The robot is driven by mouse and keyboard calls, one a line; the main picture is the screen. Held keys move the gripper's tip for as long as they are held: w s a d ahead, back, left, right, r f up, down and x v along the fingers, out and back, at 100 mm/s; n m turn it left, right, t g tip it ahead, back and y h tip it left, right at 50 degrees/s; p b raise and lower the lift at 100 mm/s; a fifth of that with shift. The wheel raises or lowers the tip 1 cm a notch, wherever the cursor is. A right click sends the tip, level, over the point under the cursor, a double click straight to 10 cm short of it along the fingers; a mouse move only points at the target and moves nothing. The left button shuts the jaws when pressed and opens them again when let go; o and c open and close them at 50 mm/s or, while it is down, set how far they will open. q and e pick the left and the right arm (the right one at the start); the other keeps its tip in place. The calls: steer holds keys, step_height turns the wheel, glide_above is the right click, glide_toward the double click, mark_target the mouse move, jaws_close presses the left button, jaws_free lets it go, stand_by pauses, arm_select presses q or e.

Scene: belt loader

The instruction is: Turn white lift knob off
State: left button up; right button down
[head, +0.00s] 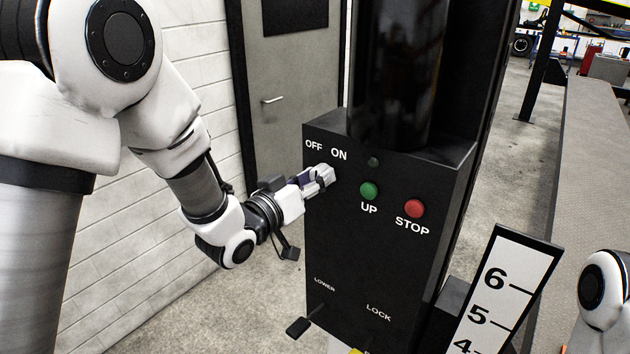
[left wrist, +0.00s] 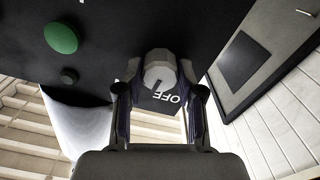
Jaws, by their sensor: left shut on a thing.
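The white lift knob (left wrist: 160,70) shows in the left wrist view, between the two fingers of my left gripper (left wrist: 158,95). A dark pointer mark shows on its face, and the OFF label is just beside it. In the head view my left gripper (head: 318,178) reaches the black control box (head: 340,240) below the OFF and ON labels. It is shut on the knob. The fingers hide most of the knob in the head view. My right gripper is not in view; only part of my right arm shows at the lower right edge.
A green UP button (head: 369,190) and a red STOP button (head: 414,208) sit right of the knob. A LOWER lever (head: 300,326) sticks out below. A numbered scale board (head: 505,290) stands at the lower right. A grey door (head: 290,100) and white brick wall lie behind.

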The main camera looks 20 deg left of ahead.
arm_select(q)
steer(key=n, duration=0.3)
steer(key=shift+r+n, duration=0.1)
steer(key=shift+n, duration=2)
steer(key=o, duration=1.1)
steer(key=shift+a, duration=0.1)
steer(key=shift+o, duration=0.2)
steer(key=v, duration=0.7)
steer(key=shift+s, duration=0.2)
